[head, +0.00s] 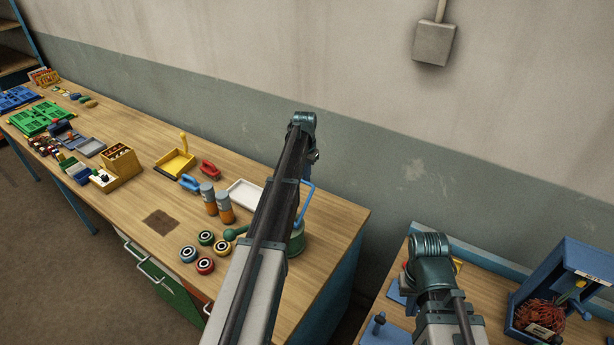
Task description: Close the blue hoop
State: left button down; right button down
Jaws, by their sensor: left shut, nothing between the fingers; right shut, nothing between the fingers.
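I cannot pick out the blue hoop for certain. A thin blue bent rod (307,195) shows just right of my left arm, above a green can-like body (297,242) that the arm partly covers. A small blue piece with a handle (190,183) lies on the long bench beside a similar red one (210,169). My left arm reaches up across the bench's right end, and my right arm stands over the second bench. Neither gripper's fingers show; the arms' upper joints are all I see of their far ends.
The long wooden bench (335,215) holds several coloured round discs (205,265), two grey-orange cylinders (225,208), a white tray (244,193) and a yellow box (123,168). On the right bench, a blue rack (572,268) holds an orange-red netted bundle (540,315). A gap separates the benches.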

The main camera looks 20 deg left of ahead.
pick_arm(q)
jog(key=shift+s+r+t+p, duration=0.5)
jog(key=shift+s+r+t, duration=0.15)
jog(key=shift+s, duration=0.2)
jog(key=s+r+t, duration=0.1)
jog(key=s+t, duration=0.1)
jog(key=s, duration=0.1)
jog(key=s+a+r+t+b, duration=0.1)
jog(key=s+t, duration=0.1)
jog(key=s, duration=0.1)
jog(key=s+r+t+h+b, duration=0.1)
jog(key=s+r+t, duration=0.1)
jog(key=s+t, duration=0.1)
jog(key=shift+s+a, duration=0.2)
jog(key=shift+s, duration=0.1)
jog(key=shift+s+a+r, duration=0.15)
jog(key=shift+s+r, duration=0.05)
jog(key=shift+s, duration=0.6)
